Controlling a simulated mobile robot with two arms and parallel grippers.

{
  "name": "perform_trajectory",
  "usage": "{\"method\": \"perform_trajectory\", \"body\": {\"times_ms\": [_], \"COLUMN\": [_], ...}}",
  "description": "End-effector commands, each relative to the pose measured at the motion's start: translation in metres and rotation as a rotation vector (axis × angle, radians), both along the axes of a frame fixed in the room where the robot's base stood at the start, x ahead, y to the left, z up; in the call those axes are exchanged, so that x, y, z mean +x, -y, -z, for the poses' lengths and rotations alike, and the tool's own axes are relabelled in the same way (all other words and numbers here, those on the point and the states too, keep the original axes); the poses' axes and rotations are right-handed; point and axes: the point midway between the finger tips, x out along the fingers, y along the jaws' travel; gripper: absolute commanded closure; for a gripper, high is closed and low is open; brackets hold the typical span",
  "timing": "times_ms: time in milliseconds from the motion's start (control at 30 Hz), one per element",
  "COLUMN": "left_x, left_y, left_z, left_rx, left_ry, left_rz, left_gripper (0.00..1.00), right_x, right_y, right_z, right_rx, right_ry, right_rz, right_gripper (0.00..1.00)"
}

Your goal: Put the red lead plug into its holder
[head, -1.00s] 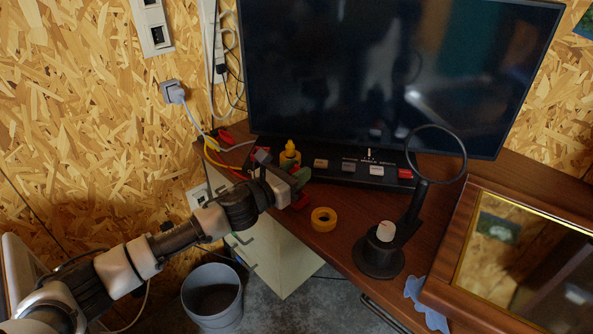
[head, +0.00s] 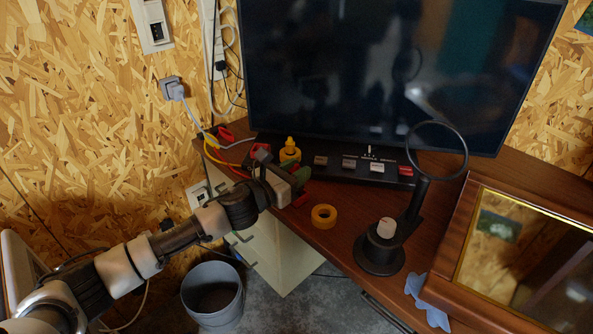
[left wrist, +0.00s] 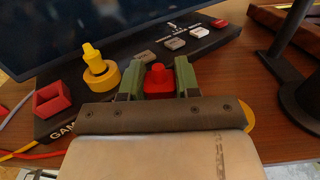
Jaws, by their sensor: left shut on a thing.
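My left gripper (head: 302,180) is over the bench's left part, in front of the black switch box. In the left wrist view its green fingers (left wrist: 158,82) are shut on a red piece with a round knob on top, which looks like the red lead plug (left wrist: 158,76). Its lower part is hidden by the gripper body. A red square piece with a dark opening (left wrist: 52,98), possibly the holder, is at the left of the wrist view, apart from the gripper. In the head view red shows under the fingers (head: 301,200). My right gripper is not in view.
A yellow nozzle-topped piece (left wrist: 100,66) stands between the red square piece and my fingers. The black switch box (head: 350,172) lies behind, below the monitor (head: 390,70). A yellow tape ring (head: 323,216) and a magnifier stand (head: 380,250) are to the right. Cables (head: 215,155) run at left.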

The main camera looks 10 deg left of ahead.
Motion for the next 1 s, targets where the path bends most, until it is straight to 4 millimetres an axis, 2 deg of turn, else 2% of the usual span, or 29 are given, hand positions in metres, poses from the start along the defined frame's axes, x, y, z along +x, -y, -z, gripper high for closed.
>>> {"method": "perform_trajectory", "body": {"times_ms": [500,1000], "left_x": [0.000,0.000], "left_y": [0.000,0.000], "left_z": [0.000,0.000], "left_rx": [0.000,0.000], "left_ry": [0.000,0.000], "left_rz": [0.000,0.000], "left_gripper": [0.91,0.91], "right_x": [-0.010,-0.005], "right_y": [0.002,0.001], "right_z": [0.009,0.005], "right_rx": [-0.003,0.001], "right_ry": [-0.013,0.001], "right_rz": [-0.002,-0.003], "right_gripper": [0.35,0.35]}}
